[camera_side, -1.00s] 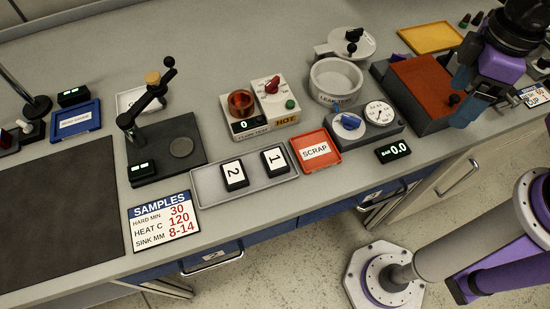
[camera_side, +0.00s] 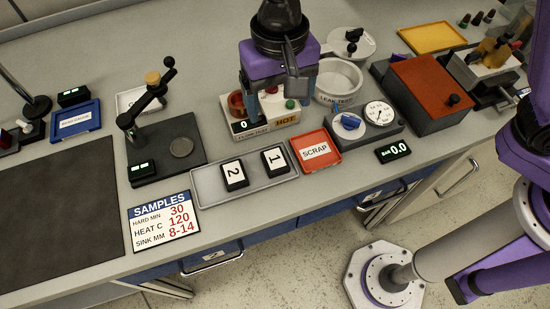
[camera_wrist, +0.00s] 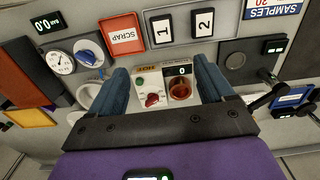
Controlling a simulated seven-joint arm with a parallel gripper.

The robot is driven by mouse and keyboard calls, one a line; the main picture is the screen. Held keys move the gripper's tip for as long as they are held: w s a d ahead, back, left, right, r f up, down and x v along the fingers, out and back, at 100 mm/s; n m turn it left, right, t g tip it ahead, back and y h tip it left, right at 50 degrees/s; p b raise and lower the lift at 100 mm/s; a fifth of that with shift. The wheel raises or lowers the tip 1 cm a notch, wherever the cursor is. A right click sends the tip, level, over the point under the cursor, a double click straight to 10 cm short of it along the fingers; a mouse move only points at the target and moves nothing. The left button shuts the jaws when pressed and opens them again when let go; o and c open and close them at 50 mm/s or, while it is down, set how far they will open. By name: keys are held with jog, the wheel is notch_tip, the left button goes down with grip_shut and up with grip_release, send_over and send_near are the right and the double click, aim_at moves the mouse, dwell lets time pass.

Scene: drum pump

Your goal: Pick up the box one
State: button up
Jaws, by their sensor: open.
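Box one (camera_side: 275,160) is a small black block with a white label reading 1. It lies at the right end of a shallow grey tray (camera_side: 212,197), beside box two (camera_side: 234,174), a matching block marked 2. In the wrist view box one (camera_wrist: 161,30) is near the top, ahead of the fingers. My gripper (camera_side: 277,112) is above the flash test unit (camera_side: 290,126), behind the tray. In the wrist view my gripper (camera_wrist: 165,85) has two blue fingers set wide apart with nothing held between them.
A red scrap tray (camera_side: 315,150) sits right of the grey tray. A leak test pot (camera_side: 337,82) and a gauge unit (camera_side: 366,124) stand further right. A lever stand (camera_side: 168,150) is left of the flash unit. The samples card (camera_side: 163,221) lies in front.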

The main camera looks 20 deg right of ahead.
aim_at(276, 161)
jog(key=f, duration=1.7)
jog(key=shift+a+f, duration=0.25)
jog(key=shift+f, duration=0.05)
jog(key=c, duration=1.2)
